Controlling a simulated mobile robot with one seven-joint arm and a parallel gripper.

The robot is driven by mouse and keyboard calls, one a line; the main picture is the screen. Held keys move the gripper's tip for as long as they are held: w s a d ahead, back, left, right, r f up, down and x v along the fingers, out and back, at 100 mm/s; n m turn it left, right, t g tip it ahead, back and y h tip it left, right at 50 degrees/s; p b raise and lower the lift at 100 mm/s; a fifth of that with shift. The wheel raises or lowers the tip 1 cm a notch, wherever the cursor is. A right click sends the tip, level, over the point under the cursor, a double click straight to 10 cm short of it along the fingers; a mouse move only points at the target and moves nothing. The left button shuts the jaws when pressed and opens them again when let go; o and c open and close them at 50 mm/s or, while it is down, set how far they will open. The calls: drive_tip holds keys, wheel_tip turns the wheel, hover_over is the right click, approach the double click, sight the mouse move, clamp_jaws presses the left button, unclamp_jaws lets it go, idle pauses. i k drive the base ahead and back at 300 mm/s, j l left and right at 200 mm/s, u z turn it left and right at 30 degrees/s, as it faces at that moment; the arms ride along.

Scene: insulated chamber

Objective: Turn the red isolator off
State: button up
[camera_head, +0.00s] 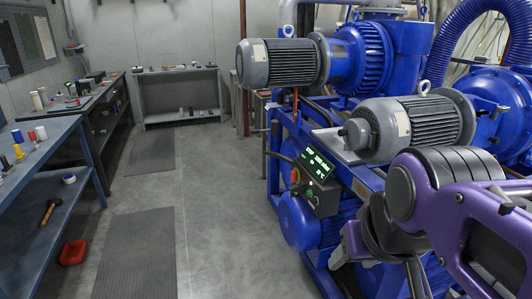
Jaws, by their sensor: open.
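My purple and grey arm fills the lower right, to the right of the box and nearer to me. I cannot make out my gripper's fingertips, and nothing of my arm touches the isolator.
Blue pumps with grey motors (280,63) stand behind and right of the box. A blue workbench (50,150) with small items runs along the left, with a red container (73,252) below. The grey floor (225,225) between bench and machine is clear, with flat dark mats (137,255).

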sight(294, 175)
drive_tip(key=i+j, duration=0.4)
drive_tip(key=i, duration=0.2)
drive_tip(key=i+j+z, duration=0.1)
drive_tip(key=i+j, duration=0.25)
drive_tip(key=i, duration=0.25)
drive_tip(key=i+j, duration=0.45)
drive_tip(key=i+l+z, duration=0.05)
drive_tip(key=i, duration=0.05)
